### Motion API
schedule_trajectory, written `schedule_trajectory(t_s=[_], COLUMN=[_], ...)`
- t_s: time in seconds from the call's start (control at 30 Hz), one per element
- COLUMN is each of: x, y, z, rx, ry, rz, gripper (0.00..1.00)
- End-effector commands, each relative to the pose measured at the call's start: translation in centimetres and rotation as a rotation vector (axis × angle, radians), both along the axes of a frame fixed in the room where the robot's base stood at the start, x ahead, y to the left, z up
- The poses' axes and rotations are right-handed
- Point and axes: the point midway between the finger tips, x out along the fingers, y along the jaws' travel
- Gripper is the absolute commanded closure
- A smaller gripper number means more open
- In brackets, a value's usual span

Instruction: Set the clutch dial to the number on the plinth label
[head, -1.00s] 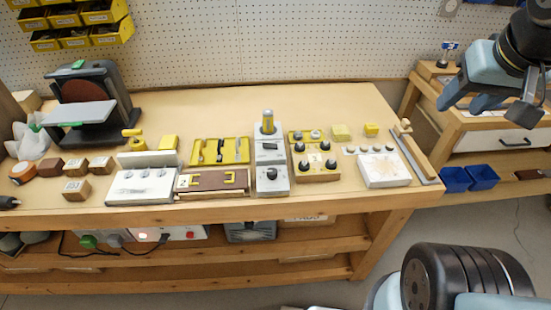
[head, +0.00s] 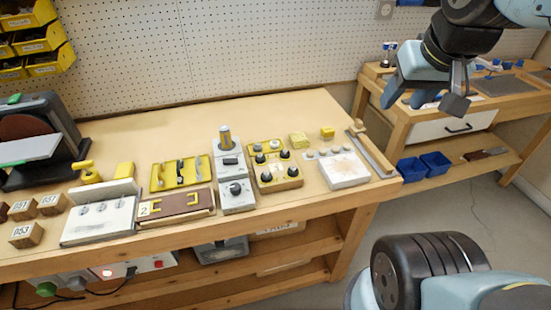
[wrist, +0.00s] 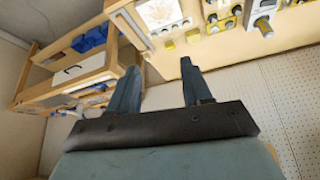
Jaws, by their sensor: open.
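A grey plinth (head: 238,203) stands near the front of the bench, with a dark round knob (head: 235,188) on its front part. A yellow and grey upright cylinder (head: 225,137) stands at its back, behind a small dark label (head: 230,161). I cannot read any number there, and cannot tell for sure which part is the clutch dial. The plinth also shows at the top right of the wrist view (wrist: 265,8). My gripper (head: 425,98) is open and empty, high up and well to the right of the plinth. Its two fingers (wrist: 160,66) show apart in the wrist view.
A yellow-topped block with several knobs (head: 278,176) is right of the plinth, then a white box (head: 344,170). A brown board (head: 176,208) and a yellow tray (head: 180,171) are left. The bench back is clear.

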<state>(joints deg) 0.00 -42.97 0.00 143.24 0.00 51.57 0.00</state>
Motion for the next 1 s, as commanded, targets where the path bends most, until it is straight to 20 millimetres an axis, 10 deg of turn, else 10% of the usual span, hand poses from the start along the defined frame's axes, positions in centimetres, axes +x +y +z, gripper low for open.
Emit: schedule_trajectory(t_s=[0.57, 1.0], x=[0.3, 6.2], y=[0.3, 7.2], z=[0.0, -1.8], rx=[-0.011, -0.246], ry=[0.010, 0.198], rz=[0.023, 0.472], gripper=[0.41, 0.41])
